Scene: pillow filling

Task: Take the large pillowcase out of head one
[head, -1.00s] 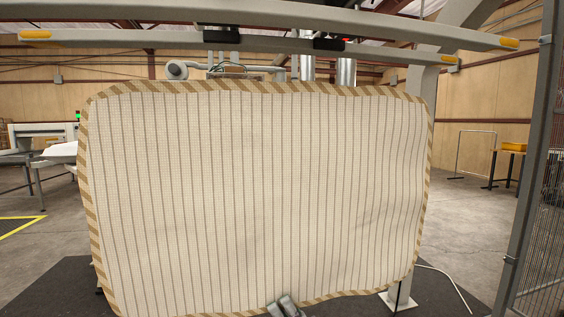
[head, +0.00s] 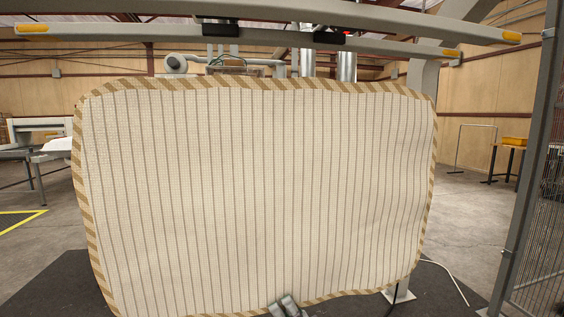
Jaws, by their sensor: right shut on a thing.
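A large striped pillowcase (head: 258,190) with a tan diagonal-striped border fills most of the head view. It hangs spread out and upright, close in front of me. My right gripper (head: 285,304) shows at the bottom middle, shut on the lower edge of the pillowcase. Only the end of this gripper shows. My left gripper is not in view. The pillowcase hides most of the machine behind it, so I cannot tell whether the cloth touches the filling head.
Grey overhead beams (head: 390,43) run across just above the pillowcase. A grey post with mesh fence (head: 528,215) stands close at the right. A table with a yellow top (head: 514,141) is farther back right. A yellow floor line (head: 20,224) lies at the left.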

